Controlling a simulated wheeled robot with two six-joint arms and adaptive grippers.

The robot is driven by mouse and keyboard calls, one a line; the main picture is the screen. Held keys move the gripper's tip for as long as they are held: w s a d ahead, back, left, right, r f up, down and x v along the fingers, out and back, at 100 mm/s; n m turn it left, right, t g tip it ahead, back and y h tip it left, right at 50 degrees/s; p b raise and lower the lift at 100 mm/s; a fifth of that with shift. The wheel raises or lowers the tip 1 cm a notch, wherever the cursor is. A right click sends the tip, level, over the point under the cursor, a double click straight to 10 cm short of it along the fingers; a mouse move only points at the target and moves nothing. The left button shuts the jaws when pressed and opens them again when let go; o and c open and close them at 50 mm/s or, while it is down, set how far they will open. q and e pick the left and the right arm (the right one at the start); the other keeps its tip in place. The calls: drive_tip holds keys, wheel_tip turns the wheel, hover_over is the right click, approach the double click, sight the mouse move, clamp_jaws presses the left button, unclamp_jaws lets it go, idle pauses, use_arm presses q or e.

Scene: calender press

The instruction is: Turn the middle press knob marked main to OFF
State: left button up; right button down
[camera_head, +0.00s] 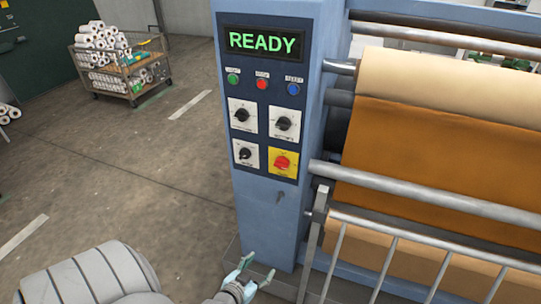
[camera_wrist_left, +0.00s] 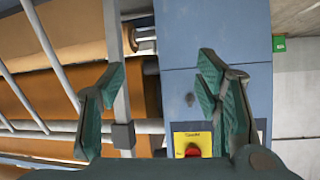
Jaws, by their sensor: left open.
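The blue press column has a dark control panel (camera_head: 262,142). Several knobs sit on it: a black upper-left knob (camera_head: 241,115), a black upper-right knob (camera_head: 284,124), a black lower-left knob (camera_head: 245,153) and a red knob on a yellow plate (camera_head: 282,163). Their labels are too small to read, so I cannot tell which is marked main. My left gripper (camera_head: 261,266) is open and empty, below the panel near the column's foot. In the left wrist view, the red knob (camera_wrist_left: 192,150) shows between the open fingers, partly hidden at the bottom. My right gripper is out of view.
A display (camera_head: 263,41) reads READY above green, red and blue buttons (camera_head: 262,84). Press rollers (camera_head: 430,170) and a barred guard (camera_head: 390,258) stand to the right. A cart of rolls (camera_head: 120,65) is at the back left. Floor left of the column is clear.

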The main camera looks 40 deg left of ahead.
sight(280, 167)
use_arm(q)
drive_tip(key=w+a+r+n+t+y+p, duration=0.1)
drive_tip(key=w+a+r+t+y, duration=0.15)
drive_tip(key=r, duration=0.85)
drive_tip(key=w+a+r+n+t+y+p, duration=0.15)
drive_tip(key=w+r, duration=0.25)
drive_tip(key=r, duration=0.7)
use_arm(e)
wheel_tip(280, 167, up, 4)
use_arm(q)
drive_tip(key=shift+t, duration=0.3)
drive_tip(key=b+x, duration=0.1)
drive_tip(key=x, duration=0.3)
drive_tip(key=b+x, duration=0.1)
drive_tip(key=x, duration=0.4)
drive_tip(key=b+x, duration=0.2)
drive_tip(key=x, duration=0.2)
drive_tip(key=shift+w+a+f, duration=0.1)
drive_tip(key=shift+a+f, duration=0.05)
drive_tip(key=shift+f, duration=0.2)
drive_tip(key=shift+w+a+r, duration=0.15)
drive_tip(key=shift+w, duration=0.35)
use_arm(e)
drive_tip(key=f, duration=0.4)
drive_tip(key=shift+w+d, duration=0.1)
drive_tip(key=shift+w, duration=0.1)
use_arm(q)
drive_tip(key=shift+c, duration=0.5)
drive_tip(key=c, duration=1.1)
drive_tip(key=shift+o, duration=0.2)
